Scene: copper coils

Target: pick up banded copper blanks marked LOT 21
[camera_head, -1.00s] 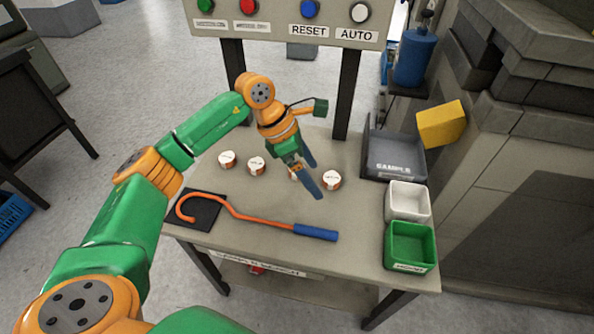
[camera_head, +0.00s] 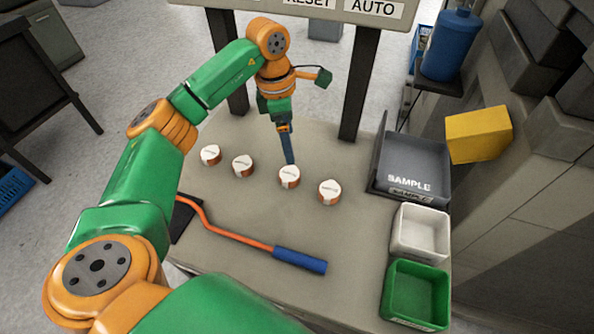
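Several short copper blanks with white tops and pale bands stand in a slanting row on the grey table. From left to right they are the first blank (camera_head: 210,155), the second blank (camera_head: 243,166), the third blank (camera_head: 289,177) and the rightmost blank (camera_head: 329,192). Their printed marks are too small to read, so I cannot tell which say LOT 21. My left gripper (camera_head: 290,158) points down just behind the third blank, its blue fingers seen nearly edge-on. I cannot tell whether they touch the blank or how far apart they are. My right gripper is out of view.
An orange hooked rod with a blue handle (camera_head: 300,261) lies in front of the blanks. At the right are a dark SAMPLE tray (camera_head: 413,187), a white bin (camera_head: 420,232) and a green bin (camera_head: 416,297). A button panel (camera_head: 330,8) on dark posts stands behind.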

